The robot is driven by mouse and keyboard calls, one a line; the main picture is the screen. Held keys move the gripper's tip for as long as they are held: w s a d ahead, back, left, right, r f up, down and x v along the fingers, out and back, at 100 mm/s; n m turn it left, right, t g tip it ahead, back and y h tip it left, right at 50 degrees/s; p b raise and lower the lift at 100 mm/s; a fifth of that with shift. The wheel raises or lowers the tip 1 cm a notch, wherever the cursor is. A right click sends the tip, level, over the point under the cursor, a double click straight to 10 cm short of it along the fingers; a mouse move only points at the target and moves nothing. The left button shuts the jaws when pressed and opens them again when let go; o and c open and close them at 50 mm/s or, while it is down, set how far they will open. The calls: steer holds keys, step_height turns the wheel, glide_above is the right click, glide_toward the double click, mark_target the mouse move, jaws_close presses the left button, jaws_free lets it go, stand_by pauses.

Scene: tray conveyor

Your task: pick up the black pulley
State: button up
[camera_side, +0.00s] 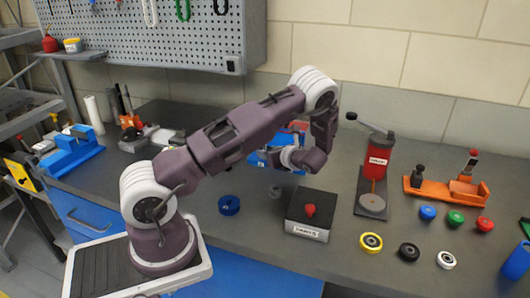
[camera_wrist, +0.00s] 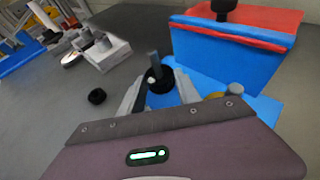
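A black pulley (camera_side: 409,252) lies flat on the bench at the front right, between a yellow pulley (camera_side: 371,243) and a white pulley (camera_side: 446,260). My gripper (camera_wrist: 158,84) is well to the left of and behind it, over the bench by the blue vise (camera_side: 262,158). In the wrist view its two grey fingers stand apart, with a dark round part and a post visible between them. I see nothing clearly held. In the side view my wrist hides most of the fingers. A small black round piece (camera_wrist: 97,96) also shows in the wrist view; I cannot tell what it is.
A black box with a red knob (camera_side: 310,211) and a red press (camera_side: 379,160) stand between my gripper and the pulleys. An orange fixture (camera_side: 445,190), blue, green and red caps, and a blue cylinder (camera_side: 517,260) are at right. A dark blue ring (camera_side: 229,205) lies near my base.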

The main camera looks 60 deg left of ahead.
jaws_close()
steer(key=shift+r, duration=0.1)
